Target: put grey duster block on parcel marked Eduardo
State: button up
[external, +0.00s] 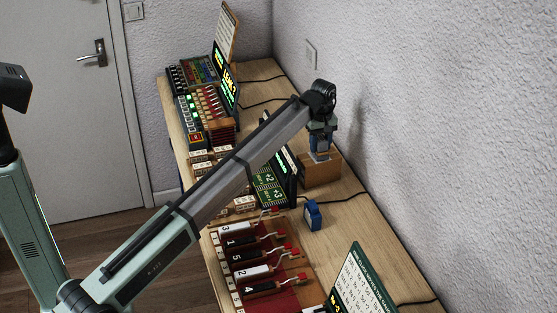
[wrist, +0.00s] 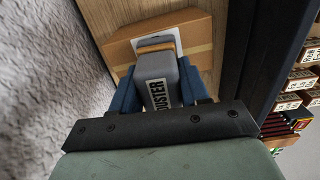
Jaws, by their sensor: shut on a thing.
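The grey duster block (wrist: 157,78), lettered "DUSTER", is between the blue fingers of my gripper (wrist: 160,92) in the wrist view. My gripper is shut on it. In the external view my gripper (external: 320,148) points down at a brown cardboard parcel (external: 320,174) near the wall. The block is over the parcel, which also shows in the wrist view (wrist: 195,38) with a pale label under the block's far end. I cannot tell whether the block touches the parcel top. The name on the label is hidden or unreadable.
A dark display panel (external: 284,160) stands just left of the parcel. A blue object (external: 312,215) lies nearer on the table. Numbered rollers on a red rack (external: 255,262) are at the front. The wall (external: 400,120) is close behind the parcel.

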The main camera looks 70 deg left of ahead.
aim_at(321, 138)
jog(key=shift+f, duration=0.1)
jog(key=o, duration=1.1)
notch_tip(321, 138, up, 12)
dwell(0.4)
